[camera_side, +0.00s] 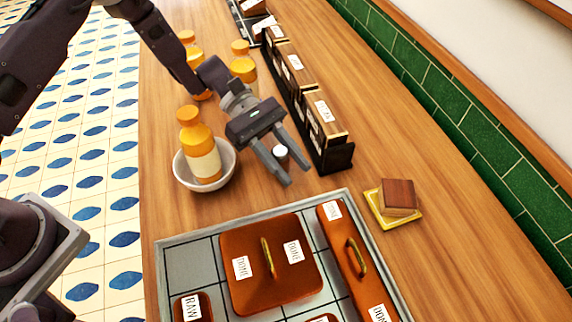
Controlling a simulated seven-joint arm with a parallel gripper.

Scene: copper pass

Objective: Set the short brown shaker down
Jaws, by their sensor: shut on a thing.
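My gripper (293,172) hangs over the wooden counter, to the right of a white bowl. Its two fingers point down and toward the front right. The short shaker (281,153) shows as a small pale cap over a darker body between the fingers, and my gripper is shut on it. Most of its body is hidden by the fingers, so its brown colour is hard to make out. I cannot tell whether its base touches the counter (330,182).
The white bowl (229,178) holds an orange-capped bottle (199,150). More such bottles (243,65) stand behind. A dark rack of labelled boxes (322,118) lies close on the right. A tray with brown labelled lids (268,262) is in front. A brown block (398,197) sits on a yellow coaster.

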